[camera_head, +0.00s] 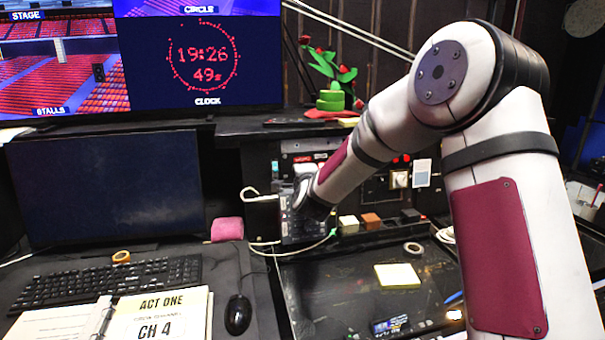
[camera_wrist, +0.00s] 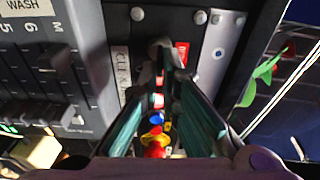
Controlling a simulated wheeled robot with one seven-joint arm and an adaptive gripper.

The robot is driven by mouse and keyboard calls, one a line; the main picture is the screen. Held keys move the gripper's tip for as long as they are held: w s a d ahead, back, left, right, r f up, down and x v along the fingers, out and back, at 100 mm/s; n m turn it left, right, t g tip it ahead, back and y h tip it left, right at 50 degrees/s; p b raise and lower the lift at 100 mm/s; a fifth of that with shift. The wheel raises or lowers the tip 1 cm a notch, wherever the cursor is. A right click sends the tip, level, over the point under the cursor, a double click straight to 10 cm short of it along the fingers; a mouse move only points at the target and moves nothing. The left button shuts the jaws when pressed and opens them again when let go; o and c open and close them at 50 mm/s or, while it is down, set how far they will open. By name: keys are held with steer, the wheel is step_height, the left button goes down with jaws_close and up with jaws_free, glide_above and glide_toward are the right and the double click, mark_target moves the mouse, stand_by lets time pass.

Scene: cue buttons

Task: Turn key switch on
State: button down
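A gap shows between the fingers, and I cannot tell whether the tips touch the shape. In the head view, my gripper (camera_head: 312,208) is at the upright control panel (camera_head: 290,228), and the switch is hidden.
Red, yellow and blue coloured parts (camera_wrist: 156,135) show between my fingers. A fader panel (camera_wrist: 45,75) is on the left. In the head view, a plant ornament (camera_head: 330,80) stands above; a monitor (camera_head: 105,190), keyboard (camera_head: 105,280) and mouse (camera_head: 238,315) are at left.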

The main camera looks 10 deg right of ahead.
steer(key=shift+f+m, duration=0.1)
steer(key=shift+m, duration=0.2)
stand_by(0.4)
steer(key=c, duration=1.8)
jaws_free()
steer(key=v, duration=1.2)
steer(key=shift+d, duration=0.1)
